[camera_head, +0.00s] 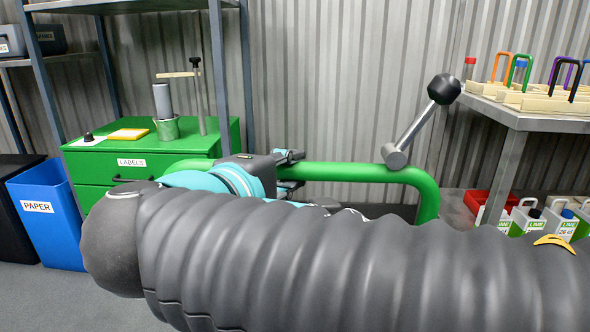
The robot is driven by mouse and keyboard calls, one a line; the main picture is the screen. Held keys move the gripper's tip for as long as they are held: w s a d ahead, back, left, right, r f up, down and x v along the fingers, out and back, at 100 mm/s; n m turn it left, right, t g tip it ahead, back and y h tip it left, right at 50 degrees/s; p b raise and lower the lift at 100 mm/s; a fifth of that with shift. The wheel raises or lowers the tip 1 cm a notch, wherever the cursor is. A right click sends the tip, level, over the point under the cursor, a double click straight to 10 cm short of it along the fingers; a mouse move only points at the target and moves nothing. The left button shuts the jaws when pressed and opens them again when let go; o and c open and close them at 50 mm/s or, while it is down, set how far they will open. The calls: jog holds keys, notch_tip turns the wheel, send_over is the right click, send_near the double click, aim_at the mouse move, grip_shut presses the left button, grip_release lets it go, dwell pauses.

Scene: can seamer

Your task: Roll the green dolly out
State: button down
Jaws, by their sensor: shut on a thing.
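A green tubular push handle (350,172) runs across the middle of the view and bends down at its right end. It looks like the green dolly's handle; the rest of the dolly is hidden behind my arm. My gripper (289,170) is shut on the handle left of its middle, with fingers above and below the tube. A grey lever with a black ball knob (444,89) tilts up to the right, its round hub at the handle's right part.
A green drawer cabinet marked LABELS (152,143) and a blue PAPER bin (44,214) stand at left. A table (545,122) with racks stands at right, with several LIME containers (524,220) beneath. A corrugated wall (330,80) is behind.

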jog(key=c, duration=0.9)
grip_release()
jog(key=v, duration=1.2)
